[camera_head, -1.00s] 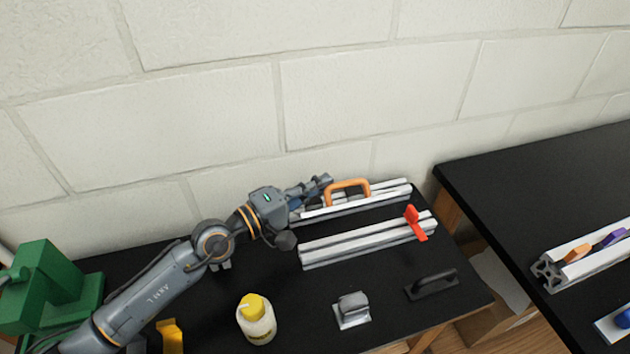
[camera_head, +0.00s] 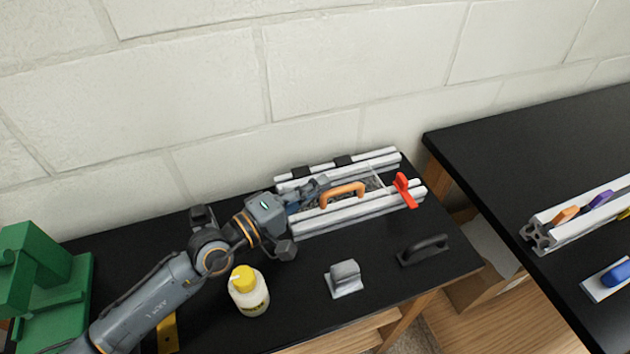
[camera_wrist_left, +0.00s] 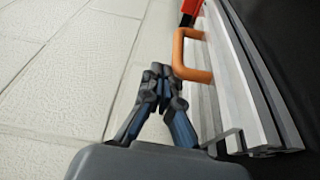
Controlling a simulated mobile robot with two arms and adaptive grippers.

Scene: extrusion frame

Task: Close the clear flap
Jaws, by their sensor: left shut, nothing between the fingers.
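The clear flap (camera_head: 375,179) spans the two pale aluminium rails, hinged by black hinges on the back rail. Its orange handle (camera_head: 343,193) is over the front rail (camera_head: 350,211). I cannot tell whether the flap lies fully flat. A red latch (camera_head: 403,190) stands up at the right end of the front rail. My left gripper (camera_head: 322,184) is shut and empty, just left of the handle over the flap area. In the left wrist view, its fingers (camera_wrist_left: 160,75) are beside the orange handle (camera_wrist_left: 190,56). My right gripper is not in view.
On the black table, a yellow-capped bottle (camera_head: 248,290), a grey block (camera_head: 344,278) and a black handle (camera_head: 423,250) are in front of the frame. A green machine (camera_head: 40,275) stands at left. A second table is at right. A block wall is close behind.

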